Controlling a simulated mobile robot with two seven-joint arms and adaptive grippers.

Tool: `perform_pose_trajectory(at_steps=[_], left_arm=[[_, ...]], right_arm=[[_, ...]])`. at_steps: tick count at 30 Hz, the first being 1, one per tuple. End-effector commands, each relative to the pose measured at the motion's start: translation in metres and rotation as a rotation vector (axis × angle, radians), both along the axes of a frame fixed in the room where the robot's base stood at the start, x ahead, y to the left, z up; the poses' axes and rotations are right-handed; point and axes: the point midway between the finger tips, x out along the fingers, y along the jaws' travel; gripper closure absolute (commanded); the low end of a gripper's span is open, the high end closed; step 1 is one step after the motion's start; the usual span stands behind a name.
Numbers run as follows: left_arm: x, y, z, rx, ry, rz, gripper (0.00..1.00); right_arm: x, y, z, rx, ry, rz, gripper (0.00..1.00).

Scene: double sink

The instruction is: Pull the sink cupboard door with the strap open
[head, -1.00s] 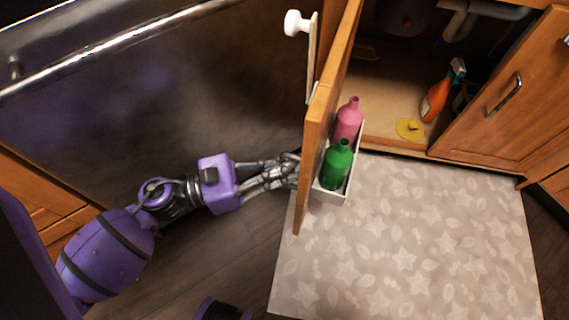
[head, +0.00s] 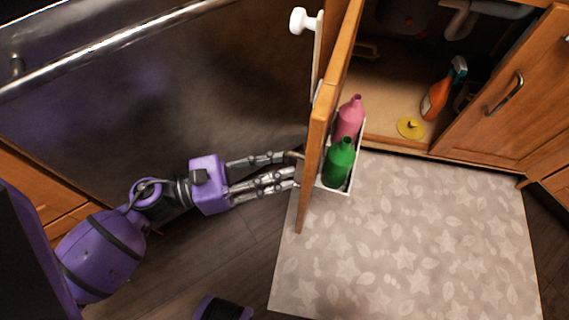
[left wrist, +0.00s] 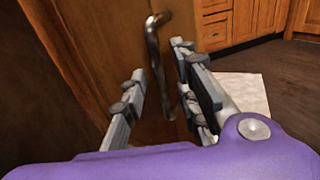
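The sink cupboard door (head: 315,140) stands swung wide open, seen nearly edge-on in the head view. A white strap with a knob (head: 299,20) hangs on its outer face near the top. A white bin on its inner face holds a pink bottle (head: 349,117) and a green bottle (head: 339,162). My left gripper (head: 293,167) is at the door's outer face, fingers spread. In the left wrist view, the door's metal handle (left wrist: 156,60) stands between the open fingers (left wrist: 158,92), with gaps on both sides. My right gripper is not in view.
The cupboard interior (head: 385,85) is exposed, with an orange spray bottle (head: 436,98) and a yellow disc (head: 410,128) inside. The other cupboard door (head: 505,95) is at the right. A patterned mat (head: 405,240) covers the floor in front. An appliance with a long bar (head: 125,40) is at left.

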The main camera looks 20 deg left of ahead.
Motion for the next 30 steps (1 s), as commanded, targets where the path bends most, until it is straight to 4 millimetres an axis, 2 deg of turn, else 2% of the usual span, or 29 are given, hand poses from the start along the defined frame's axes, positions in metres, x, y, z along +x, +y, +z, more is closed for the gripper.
perform_pose_trajectory(at_steps=[9, 15, 30], left_arm=[[-0.041, 0.055, -0.002, 0.001, 0.005, 0.003, 0.72], [-0.057, 0.076, -0.001, 0.001, 0.004, 0.001, 0.72], [-0.061, 0.082, -0.001, 0.0, 0.004, -0.001, 0.72]], right_arm=[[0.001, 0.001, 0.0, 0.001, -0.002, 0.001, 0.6], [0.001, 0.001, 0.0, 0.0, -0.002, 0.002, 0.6], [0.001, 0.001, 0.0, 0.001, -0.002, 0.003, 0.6]])
